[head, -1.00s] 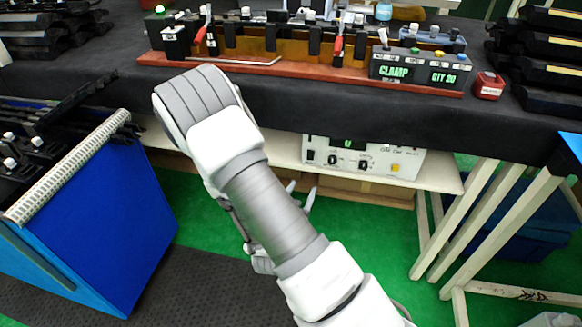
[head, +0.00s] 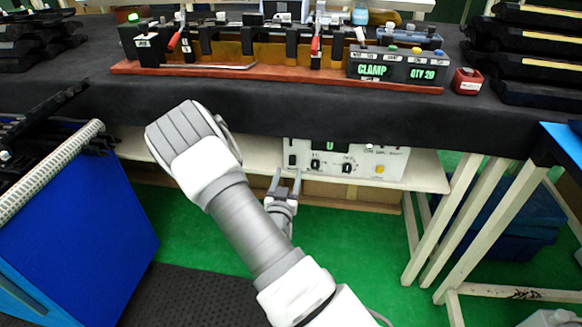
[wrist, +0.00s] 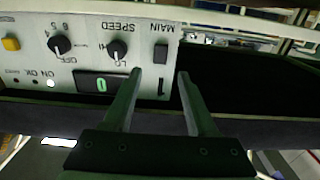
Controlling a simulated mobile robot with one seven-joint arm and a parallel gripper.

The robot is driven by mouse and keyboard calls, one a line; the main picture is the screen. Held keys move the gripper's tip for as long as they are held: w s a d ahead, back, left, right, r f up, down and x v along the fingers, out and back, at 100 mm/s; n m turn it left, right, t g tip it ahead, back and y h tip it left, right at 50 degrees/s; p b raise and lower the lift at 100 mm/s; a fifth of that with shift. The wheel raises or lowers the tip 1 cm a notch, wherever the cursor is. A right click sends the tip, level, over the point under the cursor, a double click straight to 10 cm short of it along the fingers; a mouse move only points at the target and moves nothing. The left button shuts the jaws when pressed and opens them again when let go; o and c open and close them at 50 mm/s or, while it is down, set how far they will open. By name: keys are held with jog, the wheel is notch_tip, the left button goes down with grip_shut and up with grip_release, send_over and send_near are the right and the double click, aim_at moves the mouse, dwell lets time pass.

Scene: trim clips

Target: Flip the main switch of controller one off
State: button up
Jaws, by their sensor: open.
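The white controller (head: 385,162) sits on the shelf under the black-covered table. In the wrist view the controller (wrist: 70,28) appears upside down, with a "1" mark, a lit green display and two black knobs. Its main switch (wrist: 160,54) is a small black rocker beside the "MAIN" label; it also shows at the panel's left in the head view (head: 292,160). Which way the rocker is tipped I cannot tell. My gripper (wrist: 160,74) is open and empty, its fingertips on either side of the switch's line in the wrist view. In the head view my gripper (head: 286,173) is just below the switch.
The shelf (head: 430,178) edge runs beneath the controller. The table's black cloth (head: 260,110) overhangs above. A red clamp fixture (head: 215,72) stands on top. A blue cart (head: 90,235) is at left and pale table legs (head: 455,220) at right.

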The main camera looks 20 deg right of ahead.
aim_at(292, 159)
jog(key=b+x, duration=0.1)
jog(key=x, duration=0.4)
jog(key=shift+w+d, duration=0.2)
jog(key=shift+w, duration=0.1)
grip_shut()
